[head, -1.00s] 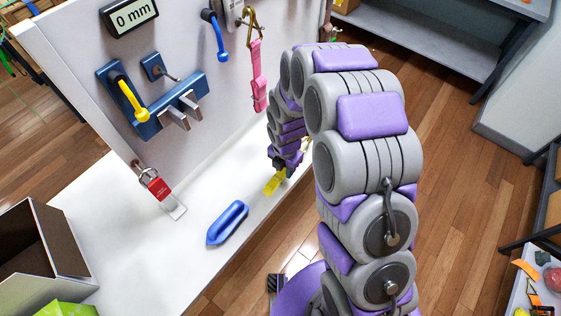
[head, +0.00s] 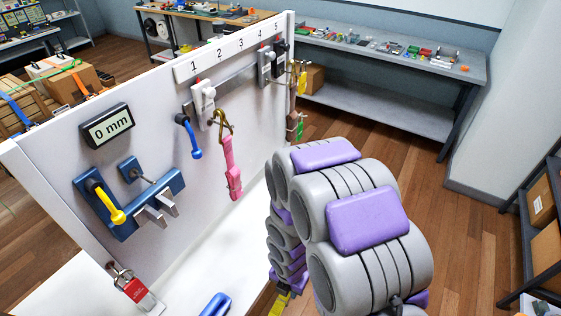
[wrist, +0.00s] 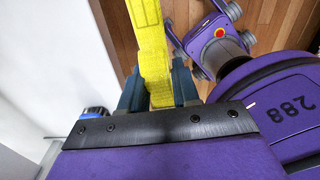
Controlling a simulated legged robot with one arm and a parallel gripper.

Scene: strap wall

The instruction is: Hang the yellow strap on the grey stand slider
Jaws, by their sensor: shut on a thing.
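The yellow strap (wrist: 153,45) runs up between the two dark fingers of my gripper (wrist: 158,88) in the wrist view; the gripper is shut on it. In the head view only a bit of yellow strap (head: 279,304) shows at the bottom edge, below my arm, which hides most of the gripper. A grey slider (head: 264,66) sits on the rail of the white board, below the number strip near its right end. A whiter slider (head: 205,100) sits further left under the low numbers. I cannot tell which one is the stand slider.
A pink strap (head: 232,168) hangs from a brass hook on the board. A blue bracket with a yellow handle (head: 110,205), a display reading 0 mm (head: 108,126) and a red padlock (head: 134,289) are further left. A blue object (head: 216,304) lies on the white ledge.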

